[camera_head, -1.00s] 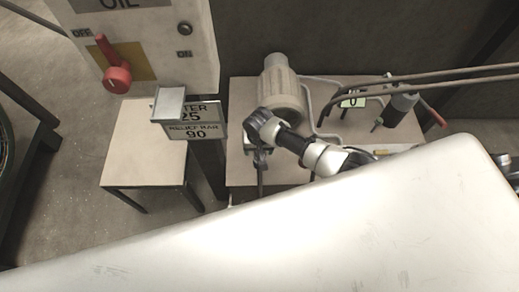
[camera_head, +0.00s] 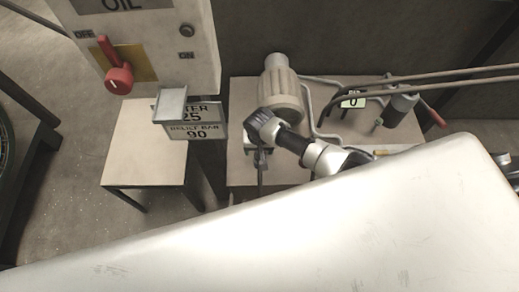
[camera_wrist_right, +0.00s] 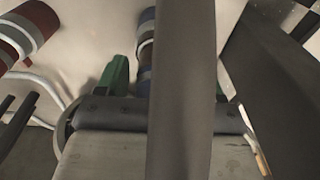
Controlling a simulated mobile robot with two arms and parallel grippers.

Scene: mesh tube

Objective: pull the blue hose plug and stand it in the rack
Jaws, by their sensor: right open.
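In the right wrist view a blue plug or hose end (camera_wrist_right: 147,45) with grey bands lies between the two green fingers of my right gripper (camera_wrist_right: 165,78). The fingers are open around it, and I cannot tell whether they touch it. A dark bar crosses the middle of this view and hides part of the blue piece and the right finger. In the head view my right arm reaches over the bench, with the dark gripper (camera_head: 261,158) at its end, small and unclear. My left gripper is not in view. I cannot make out the rack.
A red and grey banded piece (camera_wrist_right: 32,30) is at the upper left of the wrist view. The bench (camera_head: 238,90) carries a ribbed cylinder (camera_head: 281,90), bent pipes and a dark grey cylinder (camera_head: 402,108). A panel with a red lever (camera_head: 118,78) and a small table (camera_head: 143,150) stand left.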

